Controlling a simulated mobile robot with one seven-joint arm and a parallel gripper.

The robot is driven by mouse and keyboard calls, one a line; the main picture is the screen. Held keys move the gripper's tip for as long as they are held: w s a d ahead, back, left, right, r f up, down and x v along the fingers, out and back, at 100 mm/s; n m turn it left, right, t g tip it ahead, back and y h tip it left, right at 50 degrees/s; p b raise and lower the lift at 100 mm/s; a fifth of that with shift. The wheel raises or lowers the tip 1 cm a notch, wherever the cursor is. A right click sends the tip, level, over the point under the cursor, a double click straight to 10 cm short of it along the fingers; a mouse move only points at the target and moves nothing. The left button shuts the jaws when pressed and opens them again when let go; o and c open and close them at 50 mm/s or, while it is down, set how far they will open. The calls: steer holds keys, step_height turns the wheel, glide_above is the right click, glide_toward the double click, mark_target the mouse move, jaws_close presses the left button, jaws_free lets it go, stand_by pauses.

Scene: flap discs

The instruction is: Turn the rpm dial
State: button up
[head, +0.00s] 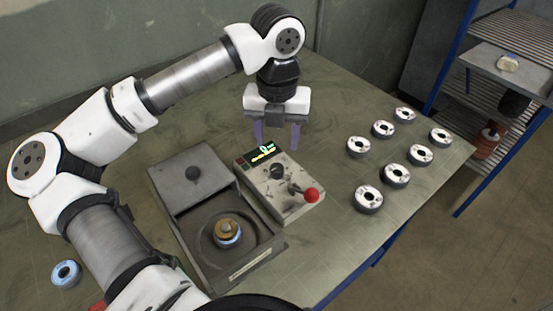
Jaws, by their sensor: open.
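The control box (262,190) sits near the middle of the table, with a lit display (263,152) at its far end. A dark round knob (277,171), which looks like the rpm dial, is on its top face. Next to it is a lever with a red ball (311,195). My gripper (276,142) points down beyond the far end of the box, its two purple fingers apart and nothing visible between them. Its exact height above the table is hard to tell.
Left of the box stands a grey machine (197,214) with a raised lid and a blue and tan disc stack (227,234) in its round well. Several white-topped flap discs (394,175) stand at right. A blue ring (66,273) lies at left. A shelf rack (500,60) stands beyond.

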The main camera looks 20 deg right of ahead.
mark_target(277, 167)
step_height(277, 167, down, 9)
steer(key=shift+r+p, duration=0.1)
steer(key=shift+p, duration=0.7)
steer(key=c, duration=1)
